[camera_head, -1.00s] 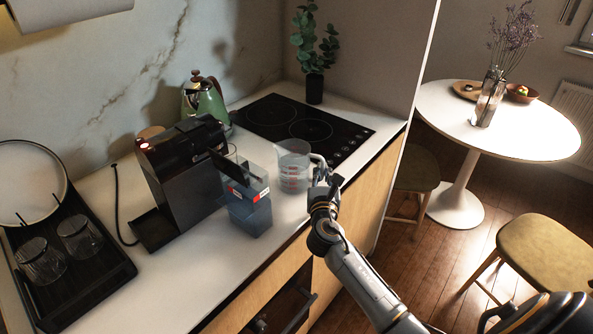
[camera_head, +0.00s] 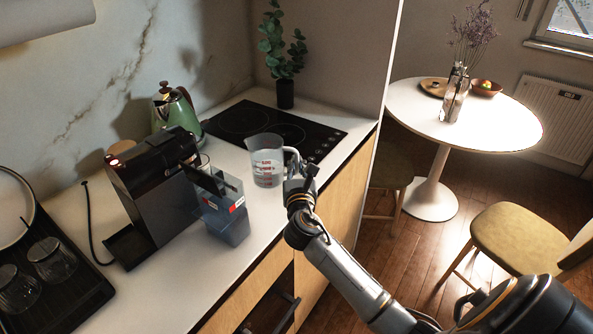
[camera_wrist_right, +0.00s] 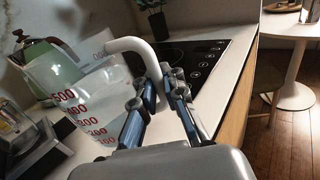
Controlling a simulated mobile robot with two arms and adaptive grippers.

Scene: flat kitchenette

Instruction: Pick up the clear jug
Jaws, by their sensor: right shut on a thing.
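The clear jug (camera_head: 265,163) has red measuring marks and stands by the front edge of the counter, beside the hob. Its pale handle faces right. In the right wrist view the jug (camera_wrist_right: 95,103) appears tilted by the camera angle, with its handle (camera_wrist_right: 140,52) reaching between my fingers. My right gripper (camera_head: 299,172) is at the handle, and in the wrist view the right gripper (camera_wrist_right: 160,92) is shut on it. I cannot tell whether the jug's base is off the counter. My left gripper is not in view.
A blue-grey water container (camera_head: 224,210) stands just left of the jug, against the black coffee machine (camera_head: 158,185). The green kettle (camera_head: 174,108) and black hob (camera_head: 270,125) are behind. A black tray (camera_head: 75,285) holds glasses. A white round table (camera_head: 500,120) stands at right.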

